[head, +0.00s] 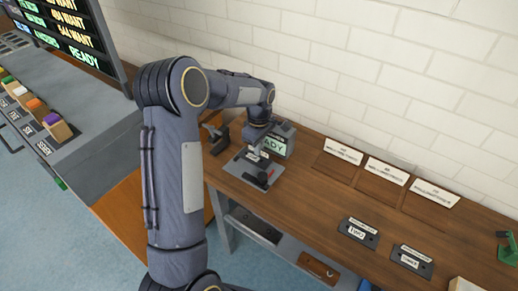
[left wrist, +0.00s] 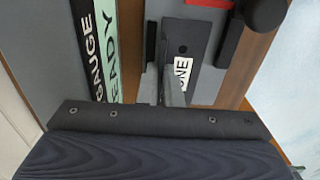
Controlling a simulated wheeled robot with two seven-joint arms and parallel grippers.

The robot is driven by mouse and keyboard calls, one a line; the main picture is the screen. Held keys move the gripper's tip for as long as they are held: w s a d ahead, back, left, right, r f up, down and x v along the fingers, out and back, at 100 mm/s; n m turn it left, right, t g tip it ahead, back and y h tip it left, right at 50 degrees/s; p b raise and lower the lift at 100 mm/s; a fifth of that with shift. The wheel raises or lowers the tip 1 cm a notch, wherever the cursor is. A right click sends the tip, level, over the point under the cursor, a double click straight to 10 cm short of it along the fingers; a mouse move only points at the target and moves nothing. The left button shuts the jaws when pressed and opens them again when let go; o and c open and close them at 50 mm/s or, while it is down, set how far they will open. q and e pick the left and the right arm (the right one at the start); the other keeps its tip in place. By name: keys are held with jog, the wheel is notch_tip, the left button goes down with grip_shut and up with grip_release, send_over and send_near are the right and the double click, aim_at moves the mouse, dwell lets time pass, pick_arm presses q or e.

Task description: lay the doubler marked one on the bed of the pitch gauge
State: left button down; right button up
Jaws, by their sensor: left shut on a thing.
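The doubler marked one is a dark flat plate with a hole and a white label reading ONE; it shows in the left wrist view (left wrist: 187,42). My left gripper (head: 256,146) is shut on its near end; the fingers also show in the left wrist view (left wrist: 172,92). The plate is over or on the grey pitch gauge (head: 234,169), whose READY display (head: 272,146) stands behind. In the head view the arm and gripper hide much of the plate. I cannot tell whether it touches the bed. My right gripper is not in view.
Two dark labelled plates (head: 358,232) (head: 411,261) lie farther right on the wooden bench (head: 310,205). White cards (head: 343,151) stand along the wall. A green item (head: 508,250) is at the right edge.

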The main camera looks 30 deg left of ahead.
pick_arm(q)
jog(key=shift+f, duration=0.6)
jog(key=shift+f+b, duration=0.45)
jog(key=shift+f, duration=0.05)
jog(key=shift+f, duration=0.1)
jog(key=shift+s, duration=0.1)
